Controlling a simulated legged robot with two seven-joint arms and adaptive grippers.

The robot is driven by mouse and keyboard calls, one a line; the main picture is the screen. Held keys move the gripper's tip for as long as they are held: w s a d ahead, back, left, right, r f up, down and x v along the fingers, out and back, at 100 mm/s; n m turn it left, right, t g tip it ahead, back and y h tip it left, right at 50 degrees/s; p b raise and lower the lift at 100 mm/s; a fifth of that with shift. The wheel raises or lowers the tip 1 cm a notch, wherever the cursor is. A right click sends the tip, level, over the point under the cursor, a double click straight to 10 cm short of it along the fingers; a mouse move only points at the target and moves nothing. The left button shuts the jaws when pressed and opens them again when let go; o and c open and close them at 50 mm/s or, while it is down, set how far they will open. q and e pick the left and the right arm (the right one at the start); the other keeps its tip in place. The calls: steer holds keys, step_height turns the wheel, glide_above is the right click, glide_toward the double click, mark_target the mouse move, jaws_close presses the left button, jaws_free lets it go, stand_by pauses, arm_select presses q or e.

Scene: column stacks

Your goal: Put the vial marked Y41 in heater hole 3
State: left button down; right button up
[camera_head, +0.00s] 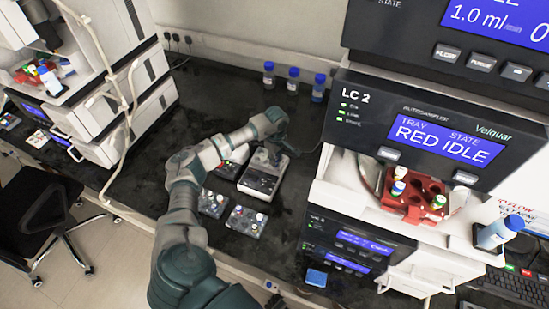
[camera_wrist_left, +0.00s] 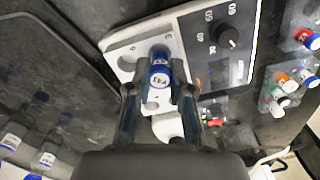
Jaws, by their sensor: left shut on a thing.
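My left gripper (camera_wrist_left: 156,96) is shut on a vial (camera_wrist_left: 159,80) with a blue rim and a white top; the mark on its top is too small and turned to read surely. In the wrist view the vial is over the white holed plate (camera_wrist_left: 118,40) of the heater, with holes beside and below it. I cannot tell whether its lower end is inside a hole. In the head view my left gripper (camera_head: 272,150) is over the heater (camera_head: 258,184) on the bench, its fingers mostly hidden by the arm. My right gripper is out of view.
Clear racks with capped vials (camera_head: 247,220) stand close to the heater, and a knob panel (camera_wrist_left: 222,45) adjoins its plate. Blue-capped bottles (camera_head: 293,79) stand at the bench's back. The LC 2 instrument (camera_head: 430,130) rises at the right.

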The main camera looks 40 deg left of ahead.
arm_select(q)
steer(key=shift+s+d+f, duration=0.1)
steer(key=shift+d+f, duration=0.2)
steer(key=shift+f, duration=0.25)
steer(key=shift+d+f+b, duration=0.15)
steer(key=shift+f+b, duration=0.2)
steer(key=shift+f, duration=0.2)
steer(key=c, duration=1.2)
jaws_free()
steer(key=shift+o, duration=1.2)
steer(key=shift+a, duration=0.2)
steer(key=o, duration=0.3)
steer(key=shift+r, duration=0.1)
steer(key=shift+w+r, duration=0.1)
steer(key=shift+w, duration=0.1)
